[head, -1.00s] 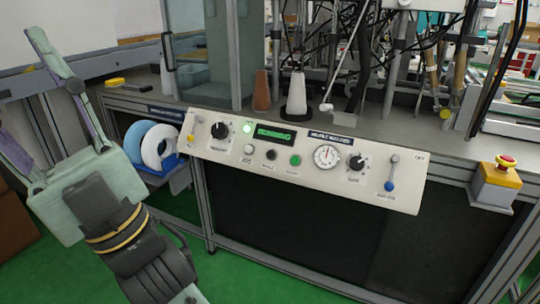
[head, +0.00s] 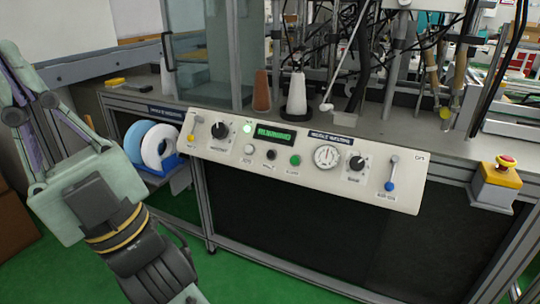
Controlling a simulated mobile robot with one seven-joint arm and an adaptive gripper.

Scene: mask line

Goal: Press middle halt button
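A pale control panel (head: 230,165) runs along the front of the machine bench. A row of three round buttons sits below its green-lit display (head: 274,135): a white one (head: 249,149), a black middle one (head: 271,155) and a green one (head: 295,160). The labels under them are too small to read surely. My gripper (head: 14,62) is at the far left, well apart from the panel and pointing up and left. Its pale fingers come together near the picture's left edge and look shut, with nothing seen between them.
The panel also has black knobs (head: 219,130), a dial gauge (head: 327,157) and a blue-tipped lever (head: 390,186). A red mushroom button on a yellow box (head: 500,177) stands at the right. Blue and white rolls (head: 157,147) sit at the left. Space before the panel is clear.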

